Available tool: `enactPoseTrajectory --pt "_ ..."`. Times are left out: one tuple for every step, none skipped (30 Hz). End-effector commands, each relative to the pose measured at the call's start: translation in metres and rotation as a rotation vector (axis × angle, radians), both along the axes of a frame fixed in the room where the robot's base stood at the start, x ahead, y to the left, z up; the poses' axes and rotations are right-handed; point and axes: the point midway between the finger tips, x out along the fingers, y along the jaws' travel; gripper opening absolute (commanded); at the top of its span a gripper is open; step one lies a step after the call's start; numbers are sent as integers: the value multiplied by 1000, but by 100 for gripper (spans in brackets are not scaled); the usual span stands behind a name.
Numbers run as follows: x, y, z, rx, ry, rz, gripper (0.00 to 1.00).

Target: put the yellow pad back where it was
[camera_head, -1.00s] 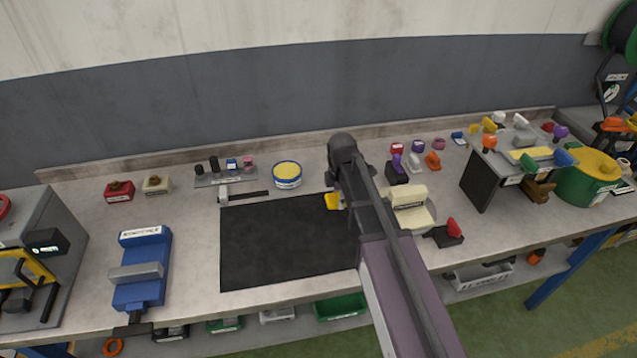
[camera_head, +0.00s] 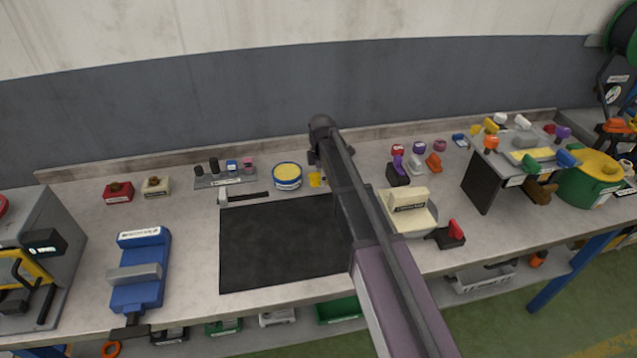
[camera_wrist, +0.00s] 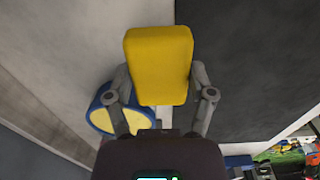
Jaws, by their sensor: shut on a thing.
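The yellow pad (camera_wrist: 160,65) is a rounded block that fills the upper middle of the wrist view. My gripper (camera_wrist: 160,92) is shut on it, one finger on each side. In the head view the yellow pad (camera_head: 315,180) shows as a small patch just right of the round yellow-topped tin, near the back of the bench. My arm hides most of the gripper there. I cannot tell whether the pad touches the bench.
The blue-and-white tin (camera_head: 287,177) stands close to the left of the pad. A black mat (camera_head: 275,245) lies in front. A hammer (camera_head: 240,198) and a small rack (camera_head: 225,181) are further left. A cream device (camera_head: 410,213) stands to the right.

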Motion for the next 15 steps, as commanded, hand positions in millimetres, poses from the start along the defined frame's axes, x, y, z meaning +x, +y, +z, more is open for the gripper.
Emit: enactPoseTrajectory --pt "0 0 0 0 0 0 32" --pt "0 0 0 0 0 0 32" --pt "0 0 0 0 0 0 32" --pt "1 0 0 0 0 0 32" --pt "1 0 0 0 0 0 32" --pt "3 1 0 0 0 0 32" --pt "5 2 -1 0 0 0 32" --pt "7 3 -1 0 0 0 32" --pt "11 5 -1 0 0 0 32" --pt "14 7 -2 0 0 0 32" --pt "14 7 -5 0 0 0 32" --pt "12 6 -10 0 0 0 32" --pt "12 6 -12 0 0 -1 32" --pt "12 6 -15 0 0 -1 32" --pt "12 6 -19 0 0 -1 32"
